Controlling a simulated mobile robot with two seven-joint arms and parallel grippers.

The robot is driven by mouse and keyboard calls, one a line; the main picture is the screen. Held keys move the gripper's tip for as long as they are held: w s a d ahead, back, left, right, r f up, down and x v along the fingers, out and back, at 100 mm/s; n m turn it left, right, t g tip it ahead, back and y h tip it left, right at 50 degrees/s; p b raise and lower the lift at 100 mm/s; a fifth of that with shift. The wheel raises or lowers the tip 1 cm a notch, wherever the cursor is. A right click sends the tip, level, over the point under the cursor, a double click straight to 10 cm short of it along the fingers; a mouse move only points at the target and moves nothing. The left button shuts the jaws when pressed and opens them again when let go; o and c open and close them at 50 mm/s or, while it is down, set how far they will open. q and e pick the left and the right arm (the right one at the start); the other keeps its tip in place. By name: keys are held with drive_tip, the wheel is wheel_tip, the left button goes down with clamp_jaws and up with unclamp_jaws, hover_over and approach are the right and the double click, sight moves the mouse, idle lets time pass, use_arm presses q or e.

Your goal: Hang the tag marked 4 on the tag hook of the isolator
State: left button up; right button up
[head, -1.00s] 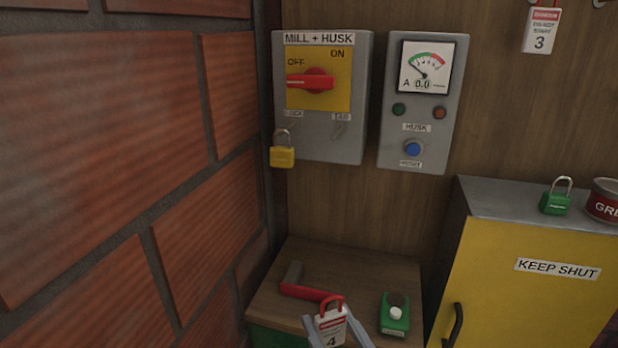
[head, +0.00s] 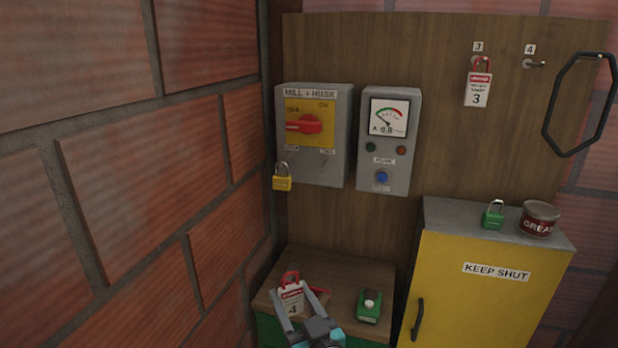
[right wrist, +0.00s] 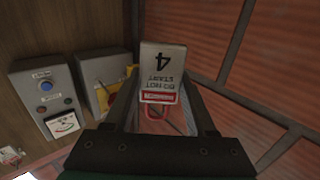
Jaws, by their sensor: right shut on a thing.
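The tag marked 4 (head: 291,299) is white with a red band and a red loop on top. My right gripper (head: 303,298) is shut on it and holds it upright over the low wooden top; the tag also shows between the fingers in the right wrist view (right wrist: 160,72). The isolator (head: 318,160) is the grey MILL + HUSK box with a red handle on a yellow plate. Its tag hook (head: 325,162), under the small right label, is tiny and looks empty. A yellow padlock (head: 282,182) hangs at its left lower side. My left gripper is out of view.
The meter box (head: 387,150) stands right of the isolator. The tag marked 3 (head: 479,90) hangs on the board beside an empty peg (head: 534,64). A green-and-black item (head: 369,306) lies on the low top. A yellow cabinet (head: 470,300) stands right; a brick wall (head: 110,200) bounds the left.

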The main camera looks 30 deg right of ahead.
use_arm(q)
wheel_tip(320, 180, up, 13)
drive_tip(key=p, duration=1.1)
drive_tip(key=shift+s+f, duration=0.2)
use_arm(e)
drive_tip(key=w+d+r+m+h, duration=0.2)
drive_tip(key=w+d+r+h, duration=0.1)
drive_tip(key=w+d+r, duration=0.7)
drive_tip(key=shift+w+d+r+g+h, duration=0.2)
drive_tip(key=shift+w+r+g+h, duration=0.15)
drive_tip(key=shift+w+r, duration=0.4)
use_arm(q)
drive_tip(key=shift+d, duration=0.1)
use_arm(e)
drive_tip(key=shift+s, duration=0.1)
